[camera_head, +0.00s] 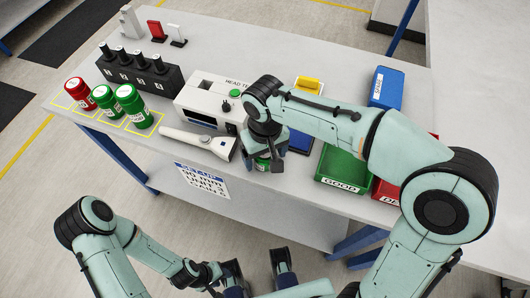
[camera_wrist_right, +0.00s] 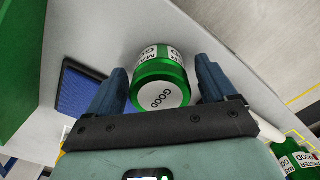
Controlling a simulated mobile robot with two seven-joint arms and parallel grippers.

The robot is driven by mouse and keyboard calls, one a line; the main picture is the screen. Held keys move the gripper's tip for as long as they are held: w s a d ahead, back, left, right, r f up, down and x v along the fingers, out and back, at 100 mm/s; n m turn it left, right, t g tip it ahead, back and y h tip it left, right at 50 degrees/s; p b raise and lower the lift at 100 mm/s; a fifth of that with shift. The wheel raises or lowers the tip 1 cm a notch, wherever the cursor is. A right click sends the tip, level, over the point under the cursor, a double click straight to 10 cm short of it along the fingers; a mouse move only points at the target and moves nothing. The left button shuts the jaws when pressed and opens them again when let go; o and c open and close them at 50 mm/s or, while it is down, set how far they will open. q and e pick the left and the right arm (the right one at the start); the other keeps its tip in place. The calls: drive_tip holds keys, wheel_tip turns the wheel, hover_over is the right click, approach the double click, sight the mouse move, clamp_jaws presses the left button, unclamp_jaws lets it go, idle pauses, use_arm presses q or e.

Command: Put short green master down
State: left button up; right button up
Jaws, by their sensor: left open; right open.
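A green jar (camera_wrist_right: 158,80) with a white GOOD label on its lid sits between the two blue fingers of my right gripper in the right wrist view. The fingers are open on either side of it, with a visible gap at the right finger. In the head view my right gripper (camera_head: 265,150) is low at the table's front edge, and only a bit of that green jar (camera_head: 262,164) shows beneath it. My left gripper (camera_head: 257,270) is open and empty, in front of the table and below its top.
Two green jars (camera_head: 132,104) and a red jar (camera_head: 78,92) stand at yellow-outlined spots at the left. A white handheld tool (camera_head: 197,140), a white tester (camera_head: 207,101), a black rack (camera_head: 138,78), a green GOOD bin (camera_head: 341,166) and a blue bin (camera_head: 385,88) are nearby.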

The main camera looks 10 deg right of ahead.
wheel_tip(320, 180, up, 12)
drive_tip(key=p, duration=0.2)
drive_tip(key=shift+r+p, duration=0.2)
drive_tip(key=shift+p, duration=0.2)
idle(0.4)
